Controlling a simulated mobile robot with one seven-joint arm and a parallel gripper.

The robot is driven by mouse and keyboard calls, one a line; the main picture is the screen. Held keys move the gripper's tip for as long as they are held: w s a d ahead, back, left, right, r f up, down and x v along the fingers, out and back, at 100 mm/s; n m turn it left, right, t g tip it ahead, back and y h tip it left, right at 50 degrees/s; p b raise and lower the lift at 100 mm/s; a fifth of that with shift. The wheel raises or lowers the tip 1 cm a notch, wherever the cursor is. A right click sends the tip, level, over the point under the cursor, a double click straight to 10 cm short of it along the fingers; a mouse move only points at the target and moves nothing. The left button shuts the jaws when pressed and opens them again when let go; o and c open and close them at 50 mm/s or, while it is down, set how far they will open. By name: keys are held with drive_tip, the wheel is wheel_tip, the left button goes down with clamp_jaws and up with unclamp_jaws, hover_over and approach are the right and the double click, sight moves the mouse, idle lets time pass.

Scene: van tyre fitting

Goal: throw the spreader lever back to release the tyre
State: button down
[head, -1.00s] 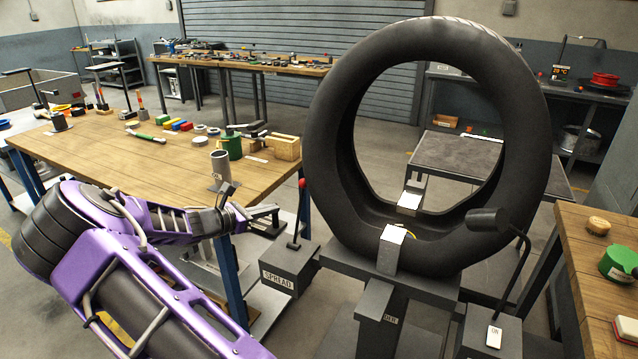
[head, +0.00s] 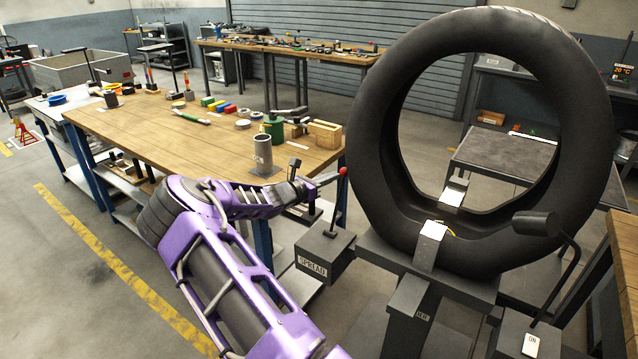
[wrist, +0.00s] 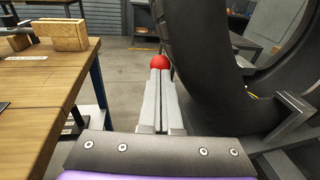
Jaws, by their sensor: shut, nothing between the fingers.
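The spreader lever is a dark rod with a red knob (head: 343,171), rising from a grey box (head: 325,254) labelled SPREAD. It stands nearly upright, leaning slightly right. My gripper (head: 332,178) is shut and empty, its tips just left of the knob. In the wrist view the red knob (wrist: 159,62) shows just beyond the shut fingertips (wrist: 160,72); whether they touch it I cannot tell. The black tyre (head: 372,150) stands upright on the spreader stand (head: 440,272), with grey arms (head: 432,240) at its lower inner rim. It also shows in the wrist view (wrist: 205,85).
A lamp (head: 537,224) on a box marked ON stands at right. Open floor (head: 90,270) lies front left.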

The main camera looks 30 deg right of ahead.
drive_tip(key=shift+w+d, duration=0.1)
drive_tip(key=shift+d, duration=0.5)
drive_tip(key=shift+w+d+p, duration=0.15)
drive_tip(key=shift+d+p, duration=0.35)
drive_tip(key=shift+w+d+f+y+p, duration=0.2)
drive_tip(key=shift+w+d+y+p, duration=0.1)
drive_tip(key=shift+d+y, duration=0.25)
drive_tip(key=shift+s, duration=0.1)
drive_tip(key=shift+a+r, duration=0.1)
